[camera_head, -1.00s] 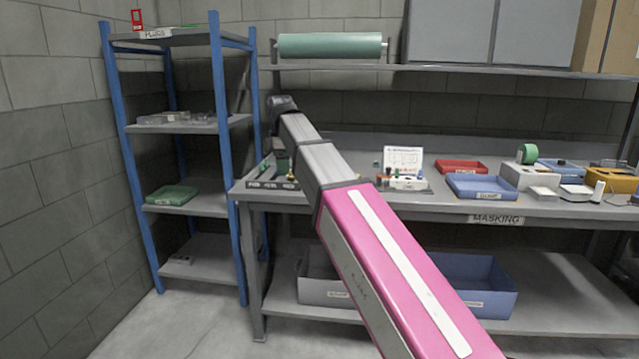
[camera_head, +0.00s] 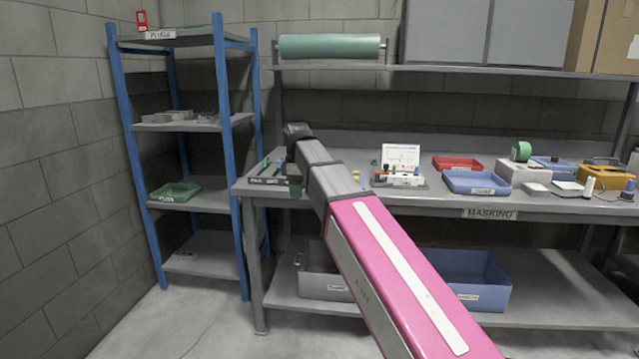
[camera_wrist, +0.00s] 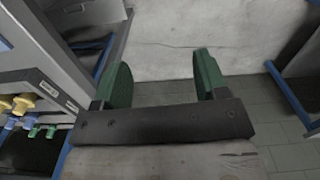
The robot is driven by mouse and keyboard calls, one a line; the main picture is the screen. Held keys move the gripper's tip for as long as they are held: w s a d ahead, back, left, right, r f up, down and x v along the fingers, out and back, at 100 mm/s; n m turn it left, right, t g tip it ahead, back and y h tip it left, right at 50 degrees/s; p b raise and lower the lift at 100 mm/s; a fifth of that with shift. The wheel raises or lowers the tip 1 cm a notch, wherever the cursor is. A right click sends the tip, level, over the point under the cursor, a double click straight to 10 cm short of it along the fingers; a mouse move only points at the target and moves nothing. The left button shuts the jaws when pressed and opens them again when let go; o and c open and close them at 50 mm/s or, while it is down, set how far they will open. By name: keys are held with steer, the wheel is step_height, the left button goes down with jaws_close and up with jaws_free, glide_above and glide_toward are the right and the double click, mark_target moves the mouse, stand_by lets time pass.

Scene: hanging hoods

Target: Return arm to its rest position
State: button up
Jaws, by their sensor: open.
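My gripper shows in the wrist view (camera_wrist: 160,80) with its two green fingers spread apart. Nothing is between the fingers; a pale wall and floor show past them. In the head view my pink and grey arm reaches from the lower right up toward the left end of the workbench (camera_head: 450,205). The fingers are mostly hidden behind the arm's end in that view.
A blue-posted shelf rack (camera_head: 222,120) stands left of the bench, holding a green tray (camera_head: 175,191). On the bench are a red tray (camera_head: 457,163), a blue tray (camera_head: 476,182) and a small rack with a card (camera_head: 400,158). Bins sit on the lower shelf.

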steer(key=s+d+f+m, duration=0.5)
steer(key=d+f, duration=0.3)
steer(key=f, duration=0.4)
steer(key=s+d+f+m, duration=0.5)
steer(key=d+f, duration=0.4)
steer(key=f, duration=0.3)
steer(key=s+d+f+m, duration=0.6)
steer(key=d+f, duration=0.3)
steer(key=f, duration=0.4)
steer(key=shift+m, duration=0.6)
